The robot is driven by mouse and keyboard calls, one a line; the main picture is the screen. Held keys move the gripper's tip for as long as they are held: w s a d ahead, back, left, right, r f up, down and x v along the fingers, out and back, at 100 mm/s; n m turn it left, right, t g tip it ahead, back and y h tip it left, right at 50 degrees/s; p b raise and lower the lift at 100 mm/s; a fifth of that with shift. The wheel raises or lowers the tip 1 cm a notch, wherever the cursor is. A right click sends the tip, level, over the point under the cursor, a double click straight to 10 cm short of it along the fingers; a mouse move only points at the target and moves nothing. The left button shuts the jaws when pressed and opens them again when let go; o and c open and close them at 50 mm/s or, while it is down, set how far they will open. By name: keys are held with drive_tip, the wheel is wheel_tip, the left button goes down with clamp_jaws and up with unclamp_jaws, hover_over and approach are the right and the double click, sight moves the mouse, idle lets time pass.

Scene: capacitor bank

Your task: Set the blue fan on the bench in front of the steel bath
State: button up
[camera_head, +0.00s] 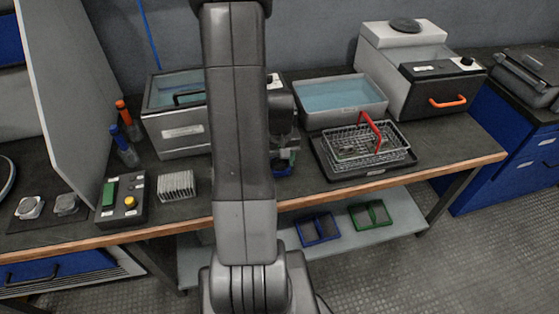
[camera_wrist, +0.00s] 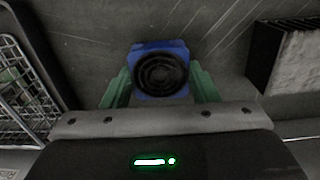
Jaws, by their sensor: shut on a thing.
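The blue fan (camera_wrist: 143,90), a small square frame with a dark round rotor, is between the green fingers of my gripper (camera_wrist: 160,82) in the wrist view. My gripper is shut on it. In the head view a bit of blue shows low beside my arm, at the gripper (camera_head: 284,160), over the bench. I cannot tell whether the fan touches the bench. The steel bath (camera_head: 184,142), a box with a steel front and bluish liquid, stands at the back of the bench left of my arm. My arm hides its right part.
A finned heat sink (camera_head: 177,186) lies in front of the steel bath; a control box (camera_head: 121,201) is left of it. A wire basket (camera_head: 365,146) with a red handle sits on a dark tray right of my gripper. A grey basin (camera_head: 342,118) stands behind the basket.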

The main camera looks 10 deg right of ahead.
sight(279, 164)
drive_tip(key=shift+f, duration=0.25)
drive_tip(key=o, duration=1)
drive_tip(key=shift+r, duration=0.1)
wheel_tip(279, 164, up, 12)
drive_tip(key=p, duration=0.1)
drive_tip(key=shift+r, duration=0.15)
